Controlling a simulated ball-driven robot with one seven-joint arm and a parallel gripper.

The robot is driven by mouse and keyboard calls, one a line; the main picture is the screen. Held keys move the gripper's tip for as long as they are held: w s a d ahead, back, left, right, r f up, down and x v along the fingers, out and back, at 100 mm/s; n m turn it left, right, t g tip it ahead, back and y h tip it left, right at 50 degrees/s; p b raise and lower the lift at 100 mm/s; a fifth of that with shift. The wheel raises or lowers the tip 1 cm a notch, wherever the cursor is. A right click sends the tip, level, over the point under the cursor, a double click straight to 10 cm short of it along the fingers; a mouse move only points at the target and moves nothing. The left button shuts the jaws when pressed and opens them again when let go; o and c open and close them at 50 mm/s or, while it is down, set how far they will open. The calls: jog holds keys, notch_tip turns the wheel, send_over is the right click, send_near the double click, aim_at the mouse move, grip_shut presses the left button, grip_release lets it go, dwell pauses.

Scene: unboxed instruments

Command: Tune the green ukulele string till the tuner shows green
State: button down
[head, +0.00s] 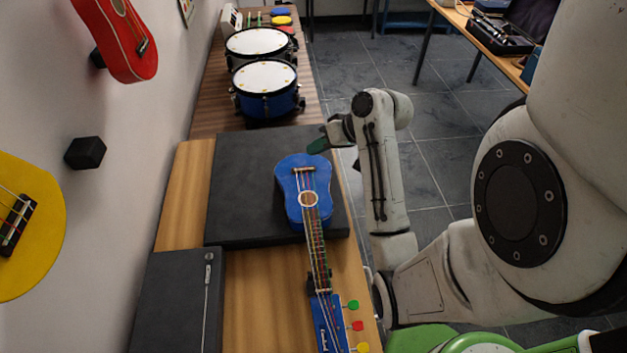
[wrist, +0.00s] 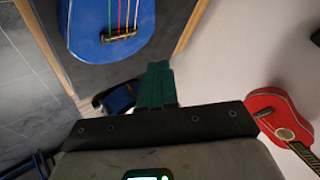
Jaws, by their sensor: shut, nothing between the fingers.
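The blue ukulele (head: 298,177) lies on a dark flat case, its neck toward the bottom of the head view. Its headstock has a green peg (head: 353,304), a red peg (head: 357,326) and a yellow peg (head: 362,348) along the right side. In the wrist view, the ukulele's blue body (wrist: 90,40) shows its bridge and coloured strings, the green one among them. My gripper (head: 317,147) is beyond the body's far end, to its right, well away from the pegs. Its green fingers (wrist: 156,85) are shut and empty. I cannot make out a tuner display.
The dark case (head: 235,190) lies on the wooden table (head: 255,300), with another black case (head: 175,310) at lower left. Drums (head: 268,105) stand beyond. Red (head: 125,50) and yellow (head: 25,230) instruments hang on the left wall. Open floor (head: 440,140) lies right of the table.

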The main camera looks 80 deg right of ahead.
jog(key=b, duration=0.7)
send_over(313, 180)
jog(key=s, duration=0.1)
notch_tip(313, 180, down, 6)
jog(key=shift+d+f, duration=0.1)
jog(key=shift+f, duration=1.05)
jog(key=shift+f, duration=0.1)
dwell(0.5)
jog(key=shift+f, duration=0.3)
jog(key=shift+f, duration=0.3)
dwell(0.5)
jog(key=shift+r, duration=0.1)
jog(key=shift+s+r+p, duration=0.1)
jog(key=shift+r+p, duration=0.5)
jog(key=shift+p, duration=0.25)
jog(key=shift+r, duration=0.1)
